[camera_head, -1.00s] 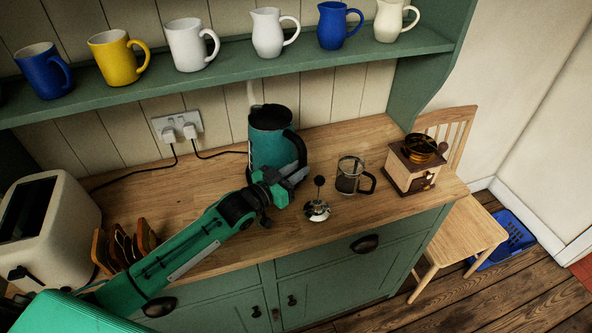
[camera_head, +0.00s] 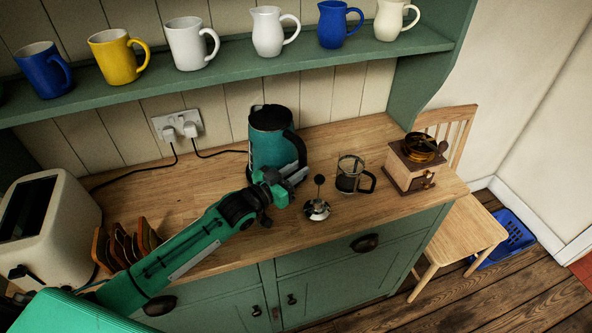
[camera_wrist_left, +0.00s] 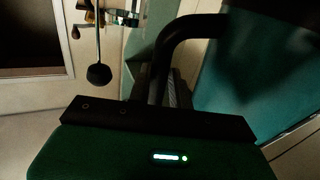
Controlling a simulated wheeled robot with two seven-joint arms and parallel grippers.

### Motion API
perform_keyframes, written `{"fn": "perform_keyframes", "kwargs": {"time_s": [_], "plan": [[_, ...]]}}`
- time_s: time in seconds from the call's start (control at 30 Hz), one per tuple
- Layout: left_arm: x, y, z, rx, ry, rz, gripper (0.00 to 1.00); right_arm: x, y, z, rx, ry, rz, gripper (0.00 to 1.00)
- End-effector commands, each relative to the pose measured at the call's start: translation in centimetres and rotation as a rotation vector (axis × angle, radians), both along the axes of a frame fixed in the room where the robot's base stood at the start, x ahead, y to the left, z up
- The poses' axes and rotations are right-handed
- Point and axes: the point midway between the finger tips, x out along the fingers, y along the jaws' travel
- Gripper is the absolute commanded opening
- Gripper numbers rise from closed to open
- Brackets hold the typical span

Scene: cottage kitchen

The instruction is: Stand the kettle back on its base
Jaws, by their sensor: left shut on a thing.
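The teal kettle (camera_head: 268,150) with a black top stands upright, or very nearly, at the back of the wooden counter in the head view. Its black handle (camera_head: 299,147) faces right and front. My left gripper (camera_head: 288,180) is at the lower part of this handle, shut on it. In the left wrist view the black handle (camera_wrist_left: 165,60) runs down to the gripper, with the teal kettle body (camera_wrist_left: 270,75) at the right. The base is not clearly visible, so I cannot tell whether the kettle rests on it. My right gripper is out of view.
A press plunger (camera_head: 317,209) and a glass press jug (camera_head: 350,178) stand just right of my gripper. A wooden grinder (camera_head: 411,170) is farther right. A toaster (camera_head: 45,220) and toast rack (camera_head: 120,247) are left. Plugs (camera_head: 180,130) with black cords are behind, below a shelf of mugs.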

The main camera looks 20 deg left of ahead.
Motion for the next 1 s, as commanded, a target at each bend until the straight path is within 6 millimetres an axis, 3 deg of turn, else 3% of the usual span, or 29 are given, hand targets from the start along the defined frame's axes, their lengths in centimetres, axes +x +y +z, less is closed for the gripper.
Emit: {"fn": "perform_keyframes", "kwargs": {"time_s": [0.47, 0.5, 0.53, 1.0], "plan": [[0.1, 0.0, -0.5, 0.001, -0.009, -0.001, 0.00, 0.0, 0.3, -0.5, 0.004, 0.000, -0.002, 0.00], [0.1, 0.0, -0.5, 0.000, -0.008, -0.001, 0.24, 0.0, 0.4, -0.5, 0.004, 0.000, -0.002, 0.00], [0.1, 0.0, -0.5, 0.000, -0.008, -0.001, 0.30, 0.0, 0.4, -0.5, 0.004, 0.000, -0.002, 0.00], [-1.1, 0.6, -0.9, 0.000, 0.004, 0.000, 0.30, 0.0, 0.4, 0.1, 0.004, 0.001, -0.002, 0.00]]}}
